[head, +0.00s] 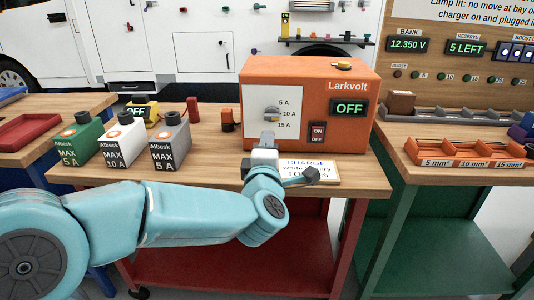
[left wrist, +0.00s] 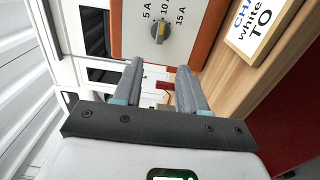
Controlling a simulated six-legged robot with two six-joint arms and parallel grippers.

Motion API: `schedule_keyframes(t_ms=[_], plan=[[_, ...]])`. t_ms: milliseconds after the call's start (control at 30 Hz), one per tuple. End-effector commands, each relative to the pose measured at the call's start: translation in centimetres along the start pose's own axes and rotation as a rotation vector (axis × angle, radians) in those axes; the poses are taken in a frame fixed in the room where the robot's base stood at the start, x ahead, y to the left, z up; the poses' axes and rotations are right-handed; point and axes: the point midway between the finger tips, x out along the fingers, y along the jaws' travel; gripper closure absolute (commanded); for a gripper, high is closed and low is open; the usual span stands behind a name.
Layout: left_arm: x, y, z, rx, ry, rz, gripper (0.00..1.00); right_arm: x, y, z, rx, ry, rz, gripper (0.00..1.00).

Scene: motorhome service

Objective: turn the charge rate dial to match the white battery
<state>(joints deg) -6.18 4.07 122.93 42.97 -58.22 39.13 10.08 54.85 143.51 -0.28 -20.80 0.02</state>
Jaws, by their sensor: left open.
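The orange Larkvolt charger (head: 355,82) stands on the wooden bench with its display reading OFF. The charge rate dial (head: 270,114) sits on its pale panel, marked 5 A, 10 A and 15 A. In the left wrist view the dial (left wrist: 159,33) is grey with a yellow mark that appears to point at 10 A. The white battery (head: 118,146), labelled MAX 10 A, stands between a green and a grey one. My left gripper (head: 268,136) is in front of the panel below the dial; its open fingers (left wrist: 156,82) are empty and apart from the dial. My right gripper is out of view.
The green battery (head: 80,142) and grey battery (head: 171,146) both read MAX 5 A. A card about charging the white battery (head: 322,178) is partly hidden by my arm. An ON/OFF switch (head: 317,133) sits right of the panel. An orange tray (head: 468,155) is on the right bench.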

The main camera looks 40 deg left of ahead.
Motion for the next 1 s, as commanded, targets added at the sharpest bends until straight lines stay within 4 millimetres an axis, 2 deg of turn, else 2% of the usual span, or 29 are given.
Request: schedule_keyframes(t_ms=[100, 233, 800, 867, 900, 967, 1000], plan=[[-1.7, 0.1, 0.1, -0.001, -0.002, 0.0, 0.58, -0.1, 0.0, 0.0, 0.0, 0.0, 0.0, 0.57], [-2.5, 0.0, 0.0, 0.0, -0.001, 0.0, 0.58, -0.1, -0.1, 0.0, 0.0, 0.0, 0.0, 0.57], [-2.5, -0.2, 0.1, 0.007, -0.004, -0.004, 0.58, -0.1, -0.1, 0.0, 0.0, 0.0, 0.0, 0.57], [-2.3, -1.2, 0.7, 0.038, -0.022, -0.022, 0.58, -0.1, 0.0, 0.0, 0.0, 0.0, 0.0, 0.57], [-2.2, -2.4, 1.4, 0.079, -0.045, -0.041, 0.58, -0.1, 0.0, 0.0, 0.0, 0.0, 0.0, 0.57], [-2.0, -5.3, 2.8, 0.169, -0.102, -0.088, 0.58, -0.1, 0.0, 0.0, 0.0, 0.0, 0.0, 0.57], [-2.0, -7.9, 4.0, 0.245, -0.153, -0.13, 0.58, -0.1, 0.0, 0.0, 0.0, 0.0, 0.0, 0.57]])
